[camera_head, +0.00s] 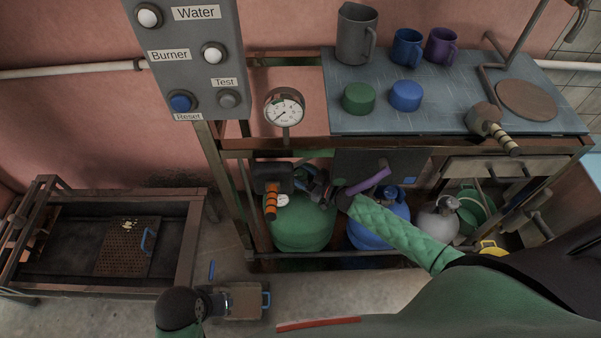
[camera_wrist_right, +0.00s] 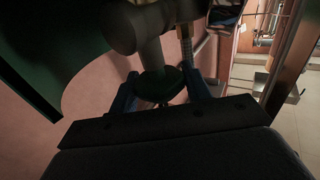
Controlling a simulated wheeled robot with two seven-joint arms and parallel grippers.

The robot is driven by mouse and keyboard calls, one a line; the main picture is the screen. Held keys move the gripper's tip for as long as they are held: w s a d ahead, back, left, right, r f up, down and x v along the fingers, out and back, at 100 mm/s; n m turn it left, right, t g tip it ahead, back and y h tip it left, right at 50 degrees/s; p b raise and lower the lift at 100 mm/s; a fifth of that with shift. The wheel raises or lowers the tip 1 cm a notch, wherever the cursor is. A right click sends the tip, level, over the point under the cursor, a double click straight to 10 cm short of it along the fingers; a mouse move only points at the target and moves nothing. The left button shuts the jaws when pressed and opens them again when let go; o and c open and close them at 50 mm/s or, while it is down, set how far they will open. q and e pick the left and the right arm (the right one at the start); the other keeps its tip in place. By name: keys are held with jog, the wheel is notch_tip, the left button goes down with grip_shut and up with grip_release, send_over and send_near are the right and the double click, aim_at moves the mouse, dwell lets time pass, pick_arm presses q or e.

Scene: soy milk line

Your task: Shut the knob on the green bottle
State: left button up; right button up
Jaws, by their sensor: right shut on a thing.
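The green bottle (camera_head: 300,230) stands under the counter, with a small gauge (camera_head: 283,200) on its top. Its green body also fills the upper left of the right wrist view (camera_wrist_right: 45,40). My right gripper (camera_head: 314,186) is at the bottle's top. In the right wrist view, the right gripper (camera_wrist_right: 162,88) is shut on the dark round knob (camera_wrist_right: 158,84), with a blue finger on each side. The knob is mostly hidden in the head view; I cannot tell how far it is turned. My left gripper (camera_head: 215,304) is low at the bottom left, its fingers unclear.
A blue bottle (camera_head: 380,228) and a grey one (camera_head: 438,225) stand to the right. An orange-striped handle (camera_head: 271,203) hangs close left of the right gripper. The counter (camera_head: 445,105) lies above, with a gauge (camera_head: 284,107) and button panel (camera_head: 190,65) to its left.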

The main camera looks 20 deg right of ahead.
pick_arm(q)
jog(key=shift+s+a+r, duration=0.25)
jog(key=shift+a+r, duration=0.25)
jog(key=shift+r, duration=0.05)
pick_arm(e)
jog(key=shift+m+t+h, duration=1.1)
jog(key=shift+m+h, duration=0.1)
jog(key=shift+h, duration=0.3)
jog(key=o, duration=0.9)
jog(key=shift+s+d, duration=0.15)
jog(key=shift+s, duration=0.1)
jog(key=v, duration=0.5)
jog(key=shift+s+d+b, duration=0.15)
jog(key=shift+s+b, duration=0.15)
jog(key=shift+b, duration=0.1)
pick_arm(q)
jog(key=shift+w+d+f, duration=0.2)
jog(key=shift+d+f, duration=0.3)
jog(key=shift+f, duration=0.1)
jog(key=shift+w+d+f, duration=0.2)
jog(key=shift+d+f, duration=0.3)
jog(key=shift+f, duration=0.05)
pick_arm(e)
jog(key=shift+s+d, duration=0.35)
jog(key=shift+s, duration=0.3)
